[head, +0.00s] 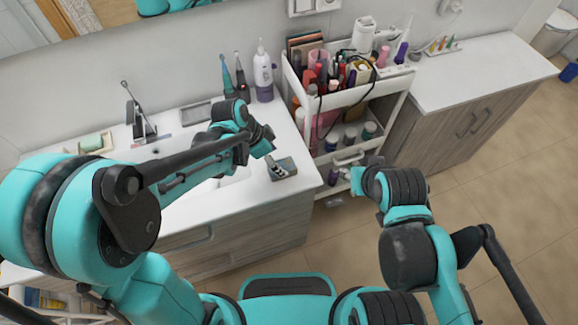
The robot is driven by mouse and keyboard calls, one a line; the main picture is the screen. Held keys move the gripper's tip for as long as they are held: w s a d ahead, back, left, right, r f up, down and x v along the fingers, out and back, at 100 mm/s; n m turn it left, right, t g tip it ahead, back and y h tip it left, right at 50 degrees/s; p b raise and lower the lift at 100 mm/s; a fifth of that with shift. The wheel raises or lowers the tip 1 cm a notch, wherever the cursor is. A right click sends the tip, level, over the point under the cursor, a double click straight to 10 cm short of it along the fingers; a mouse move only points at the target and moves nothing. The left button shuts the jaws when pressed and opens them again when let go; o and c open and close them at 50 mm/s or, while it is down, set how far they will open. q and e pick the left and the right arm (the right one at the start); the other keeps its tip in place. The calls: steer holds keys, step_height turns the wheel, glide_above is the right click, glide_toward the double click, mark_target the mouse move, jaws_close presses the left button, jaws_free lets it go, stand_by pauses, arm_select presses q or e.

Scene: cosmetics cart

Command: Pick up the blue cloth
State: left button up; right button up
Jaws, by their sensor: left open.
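The blue cloth (289,164) is a small, folded, grey-blue piece lying flat near the right front corner of the white sink counter. My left gripper (276,168) is open, with its fingers pointing down at the cloth and covering part of it. I cannot tell whether the fingertips touch it. My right gripper (347,174) is small and partly hidden by its own arm, beside the lower part of the cart; its fingers do not show clearly.
A white cart (398,84) with bottles and cosmetics on its shelves stands right of the counter. A purple-white bottle (263,75) and toothbrushes stand at the counter's back. The faucet (138,118) and sink are left. A white-topped cabinet (480,68) is at the right.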

mark_target(282, 166)
arm_select(q)
steer(key=b+x, duration=0.2)
steer(key=x, duration=0.3)
steer(key=shift+w+f, duration=0.15)
steer(key=shift+f, duration=0.3)
steer(key=shift+a+r, duration=0.1)
steer(key=shift+c, duration=0.3)
steer(key=c, duration=1.1)
